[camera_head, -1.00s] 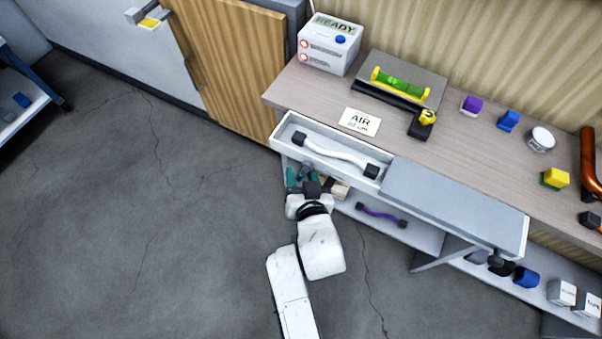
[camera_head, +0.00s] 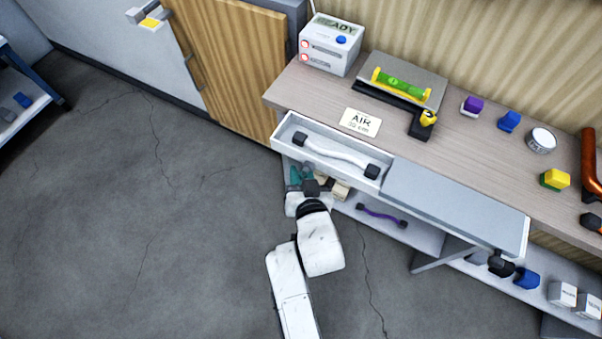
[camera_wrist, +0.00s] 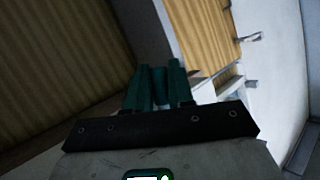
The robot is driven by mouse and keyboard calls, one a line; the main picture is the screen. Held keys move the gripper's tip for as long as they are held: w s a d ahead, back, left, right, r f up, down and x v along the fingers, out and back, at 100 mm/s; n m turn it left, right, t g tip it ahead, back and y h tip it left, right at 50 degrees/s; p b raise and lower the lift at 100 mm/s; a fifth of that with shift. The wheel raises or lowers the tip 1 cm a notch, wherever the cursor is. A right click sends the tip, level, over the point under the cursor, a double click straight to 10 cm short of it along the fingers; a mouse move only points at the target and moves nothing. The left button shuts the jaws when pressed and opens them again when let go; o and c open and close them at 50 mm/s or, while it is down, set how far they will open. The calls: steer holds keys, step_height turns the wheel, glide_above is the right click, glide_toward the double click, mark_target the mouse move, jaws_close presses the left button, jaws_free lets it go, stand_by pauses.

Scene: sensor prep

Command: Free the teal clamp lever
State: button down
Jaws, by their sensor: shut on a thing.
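My gripper (camera_wrist: 158,72) shows in the wrist view with teal fingers in front of a dark bar. It is shut on a dark teal piece (camera_wrist: 159,88) between the fingers, which looks like the teal clamp lever; its shape is mostly hidden. In the head view my gripper (camera_head: 301,175) is low at the bench's left end, below the open drawer (camera_head: 283,131) and by the lower shelf. There I cannot separate the teal lever from the teal fingers.
Beige blocks (camera_head: 341,190) lie right beside my gripper. A purple-handled bar (camera_head: 381,215) lies farther right on the lower shelf (camera_head: 425,236). The drawer overhead holds a white bar with black ends (camera_head: 335,152). The floor (camera_head: 150,240) to the left is clear.

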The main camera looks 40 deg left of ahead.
steer(key=shift+w+d+r+n+h+p, duration=0.15)
steer(key=shift+d+n+h+p, duration=0.2)
steer(key=shift+p, duration=0.3)
steer(key=shift+d+f+n+h+p, duration=0.25)
steer(key=shift+n+h+p, duration=0.15)
steer(key=shift+h, duration=0.45)
steer(key=c, duration=1.1)
jaws_free()
steer(key=v, duration=1.1)
steer(key=shift+w, duration=0.15)
